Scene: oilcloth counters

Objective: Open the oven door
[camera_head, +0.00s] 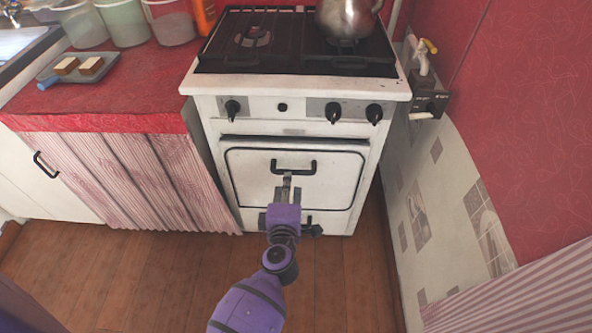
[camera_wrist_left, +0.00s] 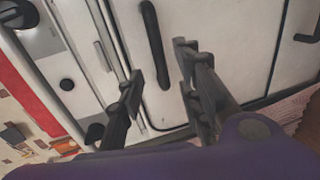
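The white oven door (camera_head: 250,185) of the stove is shut. Its black bar handle (camera_head: 294,167) is near the door's top edge. My left gripper (camera_head: 287,187) is in front of the door, just below the handle in the head view. In the left wrist view, its two fingers (camera_wrist_left: 159,65) are open and empty. The handle (camera_wrist_left: 154,45) shows there between and beyond the fingertips; I cannot tell whether they touch it. My right gripper is not in view.
A metal kettle (camera_head: 346,18) stands on the black hob. Black knobs line the stove front. A tiled wall (camera_head: 430,215) is close on the right, and a curtained counter (camera_head: 140,175) on the left. Wooden floor (camera_head: 150,265) in front is clear.

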